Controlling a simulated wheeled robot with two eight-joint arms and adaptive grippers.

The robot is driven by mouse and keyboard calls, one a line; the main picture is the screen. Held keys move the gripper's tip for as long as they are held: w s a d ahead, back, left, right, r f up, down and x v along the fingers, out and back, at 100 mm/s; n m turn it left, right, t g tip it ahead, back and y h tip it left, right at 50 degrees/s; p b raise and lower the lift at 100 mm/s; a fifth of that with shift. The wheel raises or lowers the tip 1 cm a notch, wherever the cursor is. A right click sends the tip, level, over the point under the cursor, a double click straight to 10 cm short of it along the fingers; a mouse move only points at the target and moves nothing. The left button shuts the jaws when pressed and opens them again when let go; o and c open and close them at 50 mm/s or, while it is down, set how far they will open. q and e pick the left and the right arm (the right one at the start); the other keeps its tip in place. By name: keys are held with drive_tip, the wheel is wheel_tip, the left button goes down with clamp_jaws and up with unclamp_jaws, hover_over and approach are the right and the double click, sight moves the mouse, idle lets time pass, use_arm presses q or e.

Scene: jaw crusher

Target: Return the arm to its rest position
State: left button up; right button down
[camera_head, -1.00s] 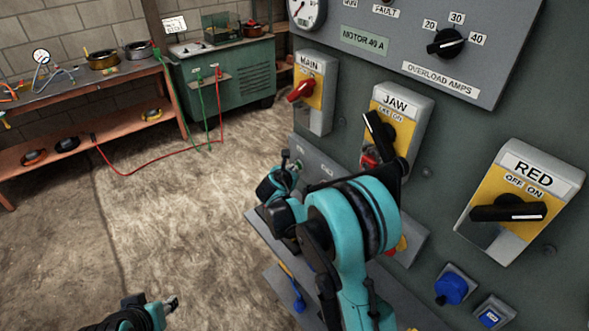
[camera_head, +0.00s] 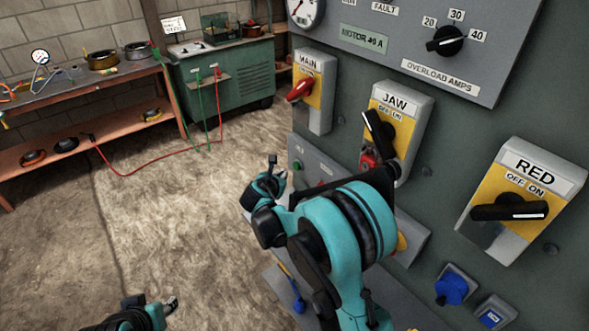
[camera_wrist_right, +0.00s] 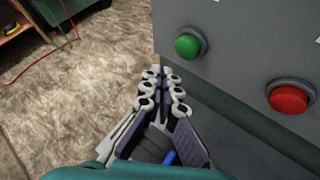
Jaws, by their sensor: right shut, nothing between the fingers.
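My right arm, teal and black, reaches up in front of the grey control panel in the head view. Its right gripper (camera_head: 274,164) is small there, left of the panel's lower box and over the floor. In the right wrist view the right gripper (camera_wrist_right: 163,78) has its fingers together with nothing between them. It is beside the box face with a green button (camera_wrist_right: 190,43) and a red button (camera_wrist_right: 290,97), apart from both. My left gripper (camera_head: 170,304) shows at the bottom left over the floor, too small to tell its jaws.
The panel carries the MAIN switch (camera_head: 300,89), the JAW switch (camera_head: 379,128) and the RED switch (camera_head: 510,212). A blue knob (camera_head: 451,288) is at lower right. A workbench (camera_head: 85,83) and a green cabinet (camera_head: 235,75) stand behind.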

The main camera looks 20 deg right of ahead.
drive_tip(key=shift+s+a, duration=0.3)
drive_tip(key=shift+a, duration=0.55)
drive_tip(key=s+d+r+m+g+y, duration=0.1)
drive_tip(key=s+r+m, duration=0.2)
drive_tip(key=s+m, duration=0.4)
drive_tip(key=s+d+r+m+g+y, duration=0.1)
drive_tip(key=s+d+r+m+y, duration=0.15)
drive_tip(key=s+m, duration=0.4)
drive_tip(key=s+a+m+y, duration=0.1)
drive_tip(key=s+a+m, duration=0.1)
drive_tip(key=s+m, duration=0.4)
drive_tip(key=s+a+f+m+g+y, duration=0.1)
drive_tip(key=s+m, duration=0.6)
drive_tip(key=s, duration=0.8)
drive_tip(key=shift+s+a+f+y, duration=0.25)
drive_tip(key=shift+s+a+y, duration=0.1)
drive_tip(key=shift+a+y, duration=0.25)
drive_tip(key=shift+d, duration=0.15)
